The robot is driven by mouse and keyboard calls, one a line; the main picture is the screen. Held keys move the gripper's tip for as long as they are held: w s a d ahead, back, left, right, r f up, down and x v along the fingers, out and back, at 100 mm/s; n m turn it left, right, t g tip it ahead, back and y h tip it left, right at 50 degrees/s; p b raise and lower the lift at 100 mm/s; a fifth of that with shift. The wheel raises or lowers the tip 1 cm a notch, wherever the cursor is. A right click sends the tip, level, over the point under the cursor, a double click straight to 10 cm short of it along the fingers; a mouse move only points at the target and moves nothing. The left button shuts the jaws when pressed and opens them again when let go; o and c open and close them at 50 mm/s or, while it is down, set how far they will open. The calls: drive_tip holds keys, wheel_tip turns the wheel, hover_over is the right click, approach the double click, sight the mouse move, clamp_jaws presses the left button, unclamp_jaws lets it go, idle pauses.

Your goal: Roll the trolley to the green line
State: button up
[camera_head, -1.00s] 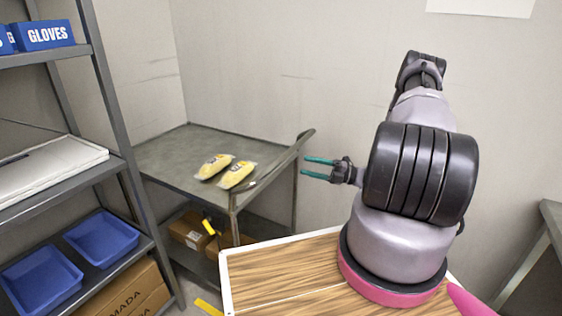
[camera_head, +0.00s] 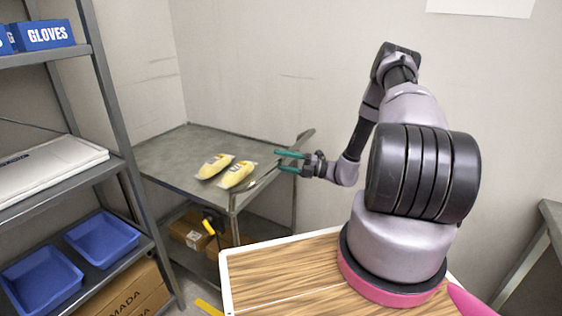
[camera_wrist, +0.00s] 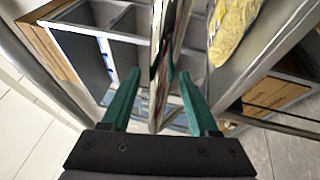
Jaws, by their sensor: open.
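The trolley (camera_head: 175,158) is a grey metal cart standing against the back wall, with a push handle (camera_head: 301,140) at its right end. Two yellow bags (camera_head: 236,175) lie on its top deck. My gripper (camera_head: 279,161) is open at the handle, reaching in from the right. In the wrist view, the shiny handle bar (camera_wrist: 163,55) runs between the two teal fingers of my gripper (camera_wrist: 160,80); I cannot tell whether either finger touches it. One yellow bag (camera_wrist: 232,30) shows beyond. No green line is visible.
Cardboard boxes (camera_head: 190,230) sit on the trolley's lower deck. A metal rack (camera_head: 106,90) with blue trays (camera_head: 40,280) and a gloves box (camera_head: 47,34) stands close on the left. A yellow floor mark (camera_head: 207,306) lies in front of the trolley. A grey table stands at far right.

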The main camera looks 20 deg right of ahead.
clamp_jaws()
idle(1.3)
